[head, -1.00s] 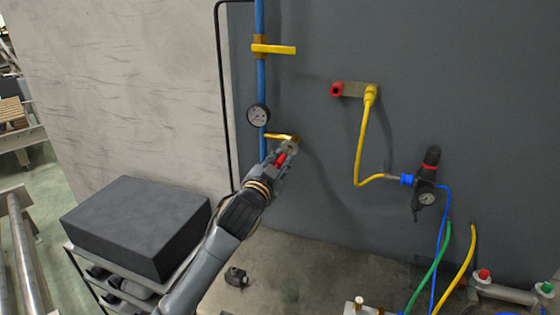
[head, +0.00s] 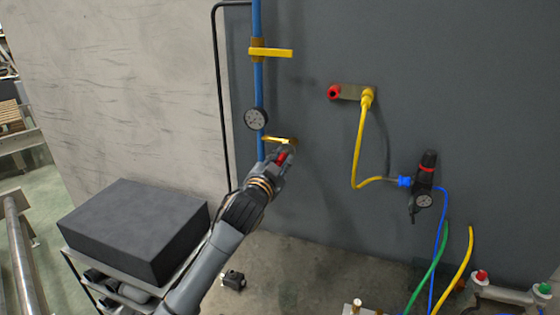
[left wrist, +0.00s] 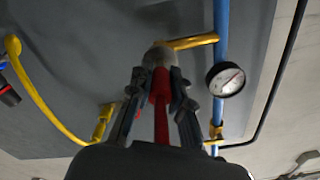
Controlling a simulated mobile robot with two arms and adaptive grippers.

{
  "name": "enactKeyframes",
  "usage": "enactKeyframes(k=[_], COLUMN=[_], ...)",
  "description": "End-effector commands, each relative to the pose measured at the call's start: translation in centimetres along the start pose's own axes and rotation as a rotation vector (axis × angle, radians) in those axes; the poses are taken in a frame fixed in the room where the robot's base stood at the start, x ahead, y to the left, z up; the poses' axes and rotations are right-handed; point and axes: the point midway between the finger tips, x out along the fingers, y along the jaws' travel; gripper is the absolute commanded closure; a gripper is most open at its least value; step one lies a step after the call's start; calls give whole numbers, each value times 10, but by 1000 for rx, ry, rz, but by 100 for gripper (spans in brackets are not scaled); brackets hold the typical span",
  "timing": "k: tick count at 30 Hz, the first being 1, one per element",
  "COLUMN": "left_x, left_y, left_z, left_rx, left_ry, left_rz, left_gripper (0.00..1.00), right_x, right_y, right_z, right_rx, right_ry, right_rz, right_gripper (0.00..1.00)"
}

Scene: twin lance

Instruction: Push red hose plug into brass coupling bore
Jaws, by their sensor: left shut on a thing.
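My left gripper (head: 286,156) is shut on the red hose plug (head: 282,157) in front of the wall. In the left wrist view the red plug (left wrist: 161,100) stands between the two fingers (left wrist: 160,88), with a greyish rounded end at its tip. The brass coupling (head: 280,140) sticks out sideways from the blue pipe, just above the plug in the head view. In the left wrist view the brass branch (left wrist: 192,42) runs up to the plug's grey end. The bore is hidden, so I cannot tell whether the plug is in it. My right gripper is not in view.
The blue pipe (head: 257,80) carries a gauge (head: 256,118) and a yellow valve handle (head: 270,53). A red fitting (head: 334,92) and a yellow hose (head: 358,140) are on the wall to the right. A dark box (head: 135,228) stands at left.

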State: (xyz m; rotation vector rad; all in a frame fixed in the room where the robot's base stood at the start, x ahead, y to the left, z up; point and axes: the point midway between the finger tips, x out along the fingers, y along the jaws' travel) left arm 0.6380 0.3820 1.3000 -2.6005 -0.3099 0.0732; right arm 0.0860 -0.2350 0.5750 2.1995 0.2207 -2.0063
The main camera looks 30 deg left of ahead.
Motion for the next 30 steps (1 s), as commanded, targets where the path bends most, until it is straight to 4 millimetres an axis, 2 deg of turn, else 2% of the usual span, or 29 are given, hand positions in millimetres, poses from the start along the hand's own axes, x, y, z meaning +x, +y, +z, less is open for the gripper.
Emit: enactKeyframes(k=[21, 30], left_x=[18, 9], left_y=[0, 0], left_z=[0, -1], left_rx=[0, 0], left_ry=[1, 1], left_rz=[0, 0], left_gripper=[100, 100], right_x=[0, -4], right_y=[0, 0], right_z=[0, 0], right_rx=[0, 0], right_ry=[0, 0], right_rz=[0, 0], right_gripper=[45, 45])
